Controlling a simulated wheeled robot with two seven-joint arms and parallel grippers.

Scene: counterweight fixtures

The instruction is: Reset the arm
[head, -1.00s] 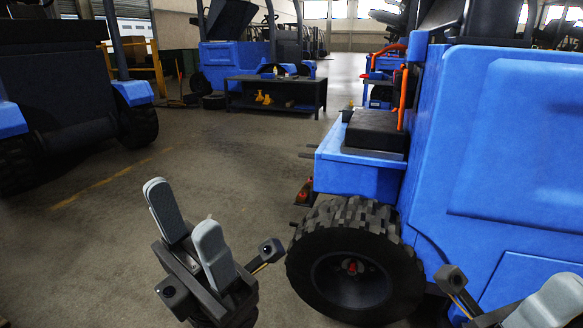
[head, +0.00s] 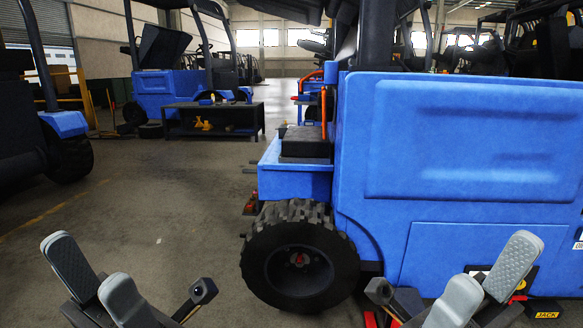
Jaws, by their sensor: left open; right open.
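My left gripper (head: 95,274) is at the bottom left of the head view, with its two grey finger pads apart and nothing between them. My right gripper (head: 486,284) is at the bottom right, also open and empty, in front of the lower side of a large blue forklift (head: 470,150). Neither gripper appears to touch anything. The lower parts of both arms are cut off by the bottom edge.
The forklift's black wheel (head: 298,258) stands between my grippers. A dark low table (head: 215,121) and another blue forklift (head: 165,92) stand further back. Open concrete floor (head: 150,190) lies to the left.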

